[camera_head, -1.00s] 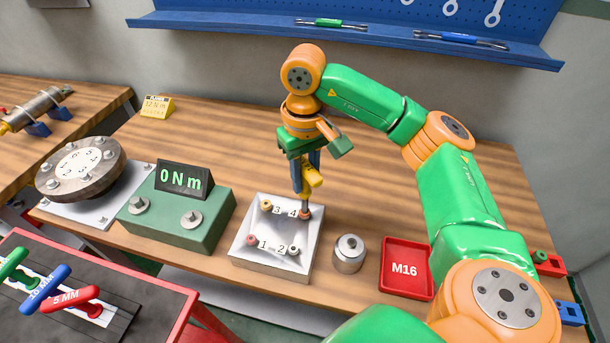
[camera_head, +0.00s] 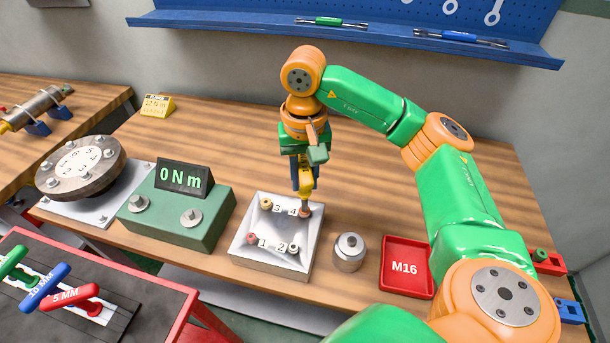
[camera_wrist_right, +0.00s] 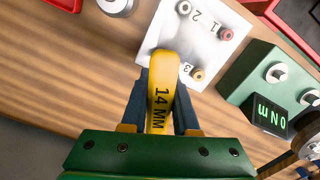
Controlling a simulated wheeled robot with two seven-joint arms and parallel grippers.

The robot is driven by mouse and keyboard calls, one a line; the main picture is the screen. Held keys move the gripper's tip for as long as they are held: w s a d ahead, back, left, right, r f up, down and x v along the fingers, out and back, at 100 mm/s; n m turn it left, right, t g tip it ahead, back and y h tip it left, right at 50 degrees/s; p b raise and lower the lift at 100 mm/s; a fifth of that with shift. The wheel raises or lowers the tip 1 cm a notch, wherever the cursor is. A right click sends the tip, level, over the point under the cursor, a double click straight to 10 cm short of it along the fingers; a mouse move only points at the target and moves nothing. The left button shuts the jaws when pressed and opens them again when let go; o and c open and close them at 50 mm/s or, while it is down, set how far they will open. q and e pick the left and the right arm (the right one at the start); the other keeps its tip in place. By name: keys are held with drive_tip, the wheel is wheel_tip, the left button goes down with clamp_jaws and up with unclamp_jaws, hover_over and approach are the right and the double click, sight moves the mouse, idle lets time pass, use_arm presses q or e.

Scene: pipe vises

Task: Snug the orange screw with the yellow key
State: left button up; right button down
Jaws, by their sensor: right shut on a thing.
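My right gripper (camera_head: 305,180) is shut on the yellow key (camera_head: 306,190), upright above the white block (camera_head: 238,248). In the right wrist view the key (camera_wrist_right: 160,105), marked 14 MM, sits between the fingers. The key's lower end is at the orange-brown screw (camera_head: 305,211) beside number 4; I cannot tell how fully it is seated. In the right wrist view the key and gripper hide that screw. A tan screw (camera_head: 266,204) is by number 3, a red one (camera_head: 252,239) by 1 and a grey one (camera_head: 294,250) by 2. My left gripper is out of view.
A green torque box (camera_head: 180,225) reads 0 Nm left of the block. A metal cylinder (camera_head: 349,253) and a red M16 tray (camera_head: 404,268) stand to its right. A round flange (camera_head: 80,165) is at the left. A front-left cart holds several coloured-handled keys (camera_head: 75,298).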

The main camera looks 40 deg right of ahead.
drive_tip(key=shift+f+m, duration=0.1)
drive_tip(key=shift+m, duration=0.6)
drive_tip(key=m, duration=0.6)
drive_tip(key=m, duration=0.3)
drive_tip(key=shift+a+p, duration=0.1)
drive_tip(key=shift+p, duration=0.2)
drive_tip(key=m, duration=0.3)
drive_tip(key=shift+w, duration=0.1)
